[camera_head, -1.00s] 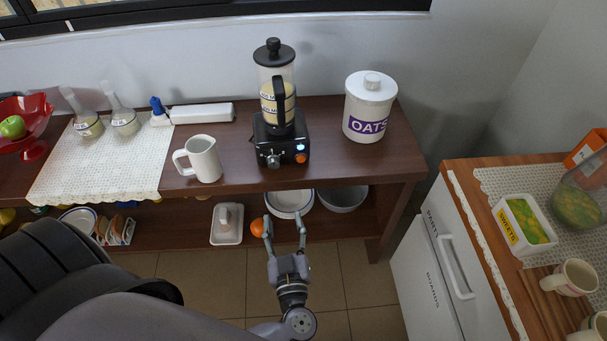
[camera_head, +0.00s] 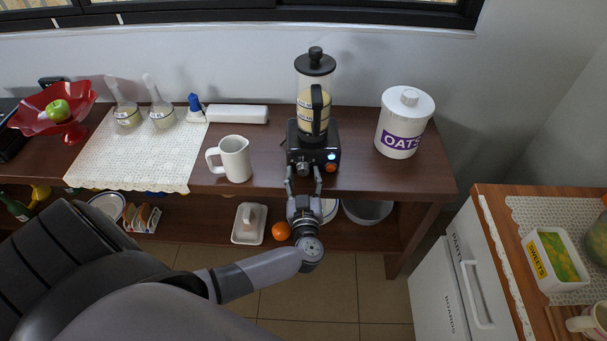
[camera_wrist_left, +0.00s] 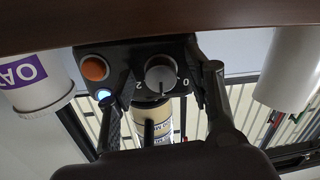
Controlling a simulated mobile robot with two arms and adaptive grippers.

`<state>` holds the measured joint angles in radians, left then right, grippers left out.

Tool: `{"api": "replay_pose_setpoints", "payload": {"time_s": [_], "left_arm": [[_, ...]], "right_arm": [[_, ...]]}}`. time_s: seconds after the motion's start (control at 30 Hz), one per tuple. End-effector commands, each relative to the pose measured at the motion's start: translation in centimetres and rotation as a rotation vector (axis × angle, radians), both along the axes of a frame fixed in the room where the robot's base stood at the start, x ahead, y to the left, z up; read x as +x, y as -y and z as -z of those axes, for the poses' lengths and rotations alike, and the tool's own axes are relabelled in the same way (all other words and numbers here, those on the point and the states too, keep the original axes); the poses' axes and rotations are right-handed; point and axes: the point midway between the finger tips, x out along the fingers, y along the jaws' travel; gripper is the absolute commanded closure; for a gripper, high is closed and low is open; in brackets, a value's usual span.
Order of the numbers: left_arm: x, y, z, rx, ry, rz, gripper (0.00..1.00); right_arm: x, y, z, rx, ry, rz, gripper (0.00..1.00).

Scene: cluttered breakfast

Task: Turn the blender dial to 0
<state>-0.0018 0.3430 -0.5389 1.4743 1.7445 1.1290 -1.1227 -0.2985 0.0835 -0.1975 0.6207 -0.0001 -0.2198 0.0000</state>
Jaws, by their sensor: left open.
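The blender (camera_head: 315,103) stands upright on the wooden counter, its black base (camera_head: 326,155) facing me. Its silver dial (camera_head: 302,168) is on the front, left of an orange button (camera_head: 331,167). The left wrist view shows the dial (camera_wrist_left: 160,74) upside down, with a "0" on its right and a "2" on its left. My left gripper (camera_head: 303,174) is open in front of the base. In the wrist view its fingers stand on either side of the dial, with no visible grip on it. My right gripper is not in view.
A white pitcher (camera_head: 233,158) stands left of the blender and an oats canister (camera_head: 404,123) to its right. Below the counter edge, an orange (camera_head: 281,231), a butter dish (camera_head: 249,223) and a bowl (camera_head: 368,211) sit on the lower shelf.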

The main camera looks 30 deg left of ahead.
Motion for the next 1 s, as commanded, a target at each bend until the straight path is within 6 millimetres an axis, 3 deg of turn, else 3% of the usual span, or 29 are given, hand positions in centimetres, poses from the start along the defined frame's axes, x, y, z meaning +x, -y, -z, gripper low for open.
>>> {"api": "replay_pose_setpoints", "payload": {"time_s": [0.37, 1.0], "left_arm": [[0.56, -0.42, -0.02, 0.000, 0.000, 0.000, 0.52], [0.52, -0.38, -0.02, 0.000, 0.000, 0.000, 0.94]], "right_arm": [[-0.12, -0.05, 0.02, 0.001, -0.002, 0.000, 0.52], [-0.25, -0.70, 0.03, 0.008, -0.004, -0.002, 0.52]]}}
